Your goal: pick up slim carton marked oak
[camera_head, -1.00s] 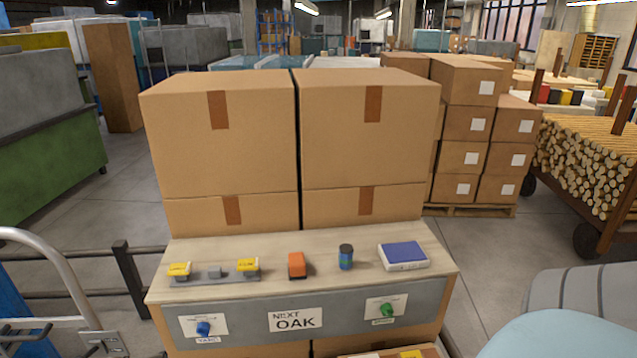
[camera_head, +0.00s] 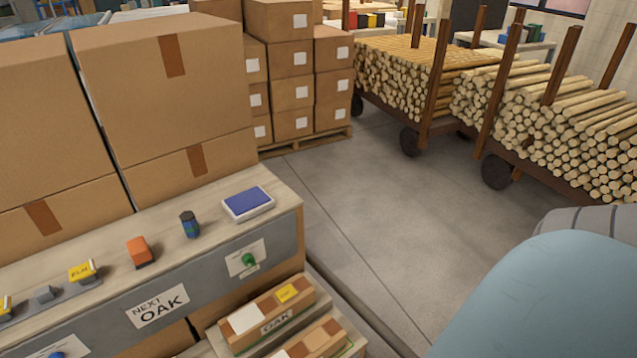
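A slim brown carton marked OAK (camera_head: 268,320) lies at the bottom centre, on a low surface in front of the bench. Neither of my grippers is in view.
The bench (camera_head: 285,195) holds a blue-topped pad (camera_head: 247,203), a dark jar (camera_head: 189,225), an orange block (camera_head: 139,252) and yellow blocks. Its front sign (camera_head: 157,304) includes OAK. Large boxes (camera_head: 165,85) stand behind. Log carts (camera_head: 560,120) stand right; the floor (camera_head: 370,210) between is clear.

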